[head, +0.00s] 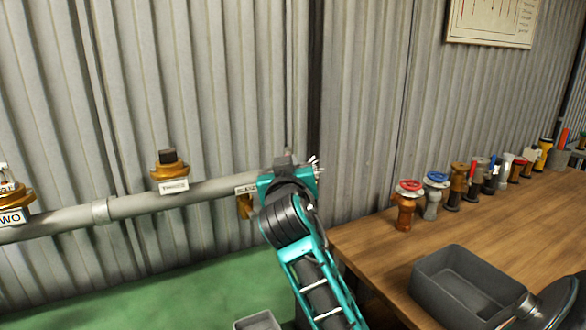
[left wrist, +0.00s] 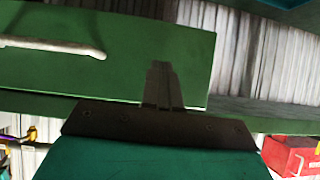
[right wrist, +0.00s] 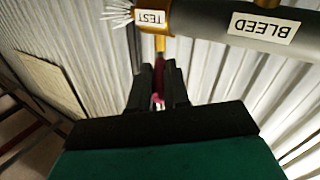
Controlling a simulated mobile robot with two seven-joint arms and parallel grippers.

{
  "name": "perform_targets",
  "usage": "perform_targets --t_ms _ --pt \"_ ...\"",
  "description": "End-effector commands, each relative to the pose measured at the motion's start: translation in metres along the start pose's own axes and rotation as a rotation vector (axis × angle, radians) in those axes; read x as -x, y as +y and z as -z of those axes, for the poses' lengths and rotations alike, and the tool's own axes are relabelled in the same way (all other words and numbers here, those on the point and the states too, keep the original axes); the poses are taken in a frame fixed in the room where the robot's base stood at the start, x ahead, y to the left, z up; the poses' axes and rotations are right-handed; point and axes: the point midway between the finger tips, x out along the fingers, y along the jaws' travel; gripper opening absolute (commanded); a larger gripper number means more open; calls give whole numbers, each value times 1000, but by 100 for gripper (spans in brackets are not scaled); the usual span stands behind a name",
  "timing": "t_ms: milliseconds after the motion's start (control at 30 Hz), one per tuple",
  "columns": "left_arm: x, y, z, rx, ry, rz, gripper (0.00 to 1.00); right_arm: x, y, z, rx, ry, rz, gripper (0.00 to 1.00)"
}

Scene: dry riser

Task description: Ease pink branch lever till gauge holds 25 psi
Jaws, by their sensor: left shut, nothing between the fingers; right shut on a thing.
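The grey pipe (head: 215,191) runs along the corrugated wall with brass branch fittings. Its end shows in the right wrist view (right wrist: 205,18) with upside-down labels reading TEST and BLEED. A brass stem (right wrist: 160,42) hangs there, and a small part of the pink lever (right wrist: 157,99) shows between the fingers of my right gripper (right wrist: 158,80), which is shut on it. In the head view my right arm hides this gripper and lever. My left gripper (left wrist: 162,85) is shut and empty in front of a green panel. I cannot make out a gauge reading in any view.
A wooden bench (head: 375,245) at right carries a row of several valves and fittings along the wall and an empty grey tray (head: 440,285). A brass fitting (head: 170,165) stands on the pipe. A chart (head: 493,20) hangs above. A red box (left wrist: 292,155) shows low right in the left wrist view.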

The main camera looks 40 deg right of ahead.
Motion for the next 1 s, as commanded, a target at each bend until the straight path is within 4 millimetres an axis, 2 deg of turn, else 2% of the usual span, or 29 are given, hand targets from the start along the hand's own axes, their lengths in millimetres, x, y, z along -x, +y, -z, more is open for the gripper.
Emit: perform_targets --t_ms 300,733,767,1000 --pt "-3 0 -5 0 -1 0 0 -1 -6 1 -1 -15 -76 0" --pt "-2 1 -7 1 -5 -1 0 -1 -6 2 0 -15 -83 0" --pt "-2 1 -7 1 -5 -1 0 -1 -6 2 0 -15 -83 19" --pt "-2 1 -7 1 -5 -2 0 -1 -6 1 0 -15 -82 41"
